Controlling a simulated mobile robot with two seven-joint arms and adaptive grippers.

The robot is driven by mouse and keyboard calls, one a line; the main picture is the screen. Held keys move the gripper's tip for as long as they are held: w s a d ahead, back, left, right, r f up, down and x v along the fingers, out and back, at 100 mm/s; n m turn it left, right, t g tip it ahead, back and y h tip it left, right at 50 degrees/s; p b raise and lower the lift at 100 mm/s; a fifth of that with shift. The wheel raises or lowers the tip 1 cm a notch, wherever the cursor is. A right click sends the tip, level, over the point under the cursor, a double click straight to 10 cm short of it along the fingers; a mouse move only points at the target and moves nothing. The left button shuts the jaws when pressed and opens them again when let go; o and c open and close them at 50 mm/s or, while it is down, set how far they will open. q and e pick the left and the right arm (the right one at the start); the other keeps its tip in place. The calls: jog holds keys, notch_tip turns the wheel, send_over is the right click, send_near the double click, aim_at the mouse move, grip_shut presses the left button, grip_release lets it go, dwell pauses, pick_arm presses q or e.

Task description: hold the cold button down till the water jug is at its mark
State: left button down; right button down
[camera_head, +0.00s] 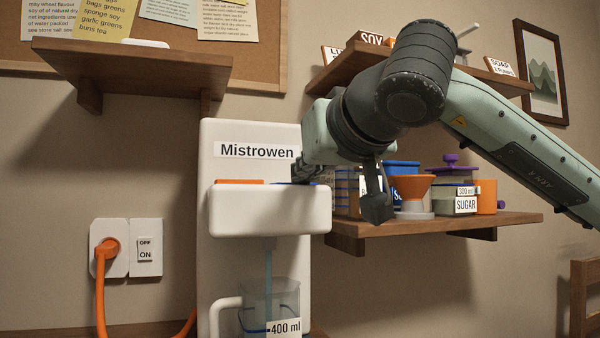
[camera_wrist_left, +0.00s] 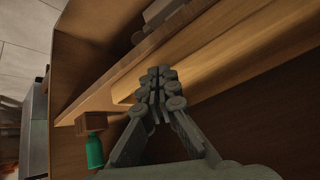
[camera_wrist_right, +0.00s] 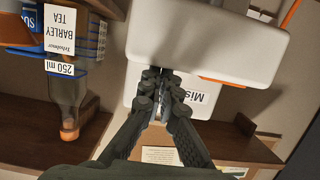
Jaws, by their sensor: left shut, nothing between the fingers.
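The white dispenser labelled Mistrowen (camera_head: 222,215) stands against the wall. My right gripper (camera_head: 305,172) is shut, its fingertips down on the top of the dispenser's front, at a blue sliver that looks like the cold button (camera_head: 314,184), mostly hidden. The right wrist view shows its fingertips (camera_wrist_right: 160,78) against the white housing. A thin stream of water (camera_head: 268,264) falls into the clear water jug (camera_head: 262,294) below. The jug has a white handle, a 400 ml tag (camera_head: 284,327) and a blue line; the exact water level is unclear. My left gripper (camera_wrist_left: 158,78) is shut and empty, away from the dispenser.
An orange button (camera_head: 240,181) lies left of the blue one. A shelf with a sugar container (camera_head: 466,204) and other jars stands right, close to my right gripper. Another shelf (camera_head: 135,63) hangs upper left. An orange plug (camera_head: 108,247) sits in the wall socket.

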jog(key=shift+v, duration=2.85)
jog(key=shift+r, duration=0.25)
